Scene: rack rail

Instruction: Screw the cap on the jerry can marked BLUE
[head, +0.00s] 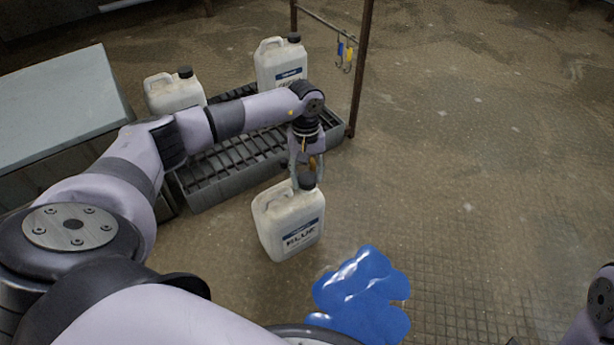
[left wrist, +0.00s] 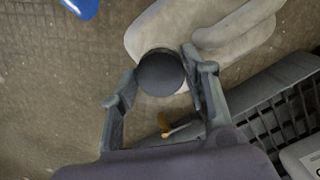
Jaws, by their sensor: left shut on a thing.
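The white jerry can marked BLUE (head: 287,226) stands upright on the floor in front of the grated tray. Its dark cap (head: 306,181) is at the neck on the can's right side. My left gripper (head: 306,170) points down over the neck and is shut on the cap. In the left wrist view the round cap (left wrist: 160,72) sits between the two fingers (left wrist: 165,78), over the pale can body (left wrist: 205,35). The thread under the cap is hidden, so I cannot tell how far it is turned. My right gripper is out of view.
Two other capped white jerry cans (head: 176,92) and (head: 281,64) stand at the grey grated tray (head: 235,183). A glossy blue patch (head: 362,297) lies on the floor near the can. A grey-topped bench (head: 60,105) is at left. Floor at right is clear.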

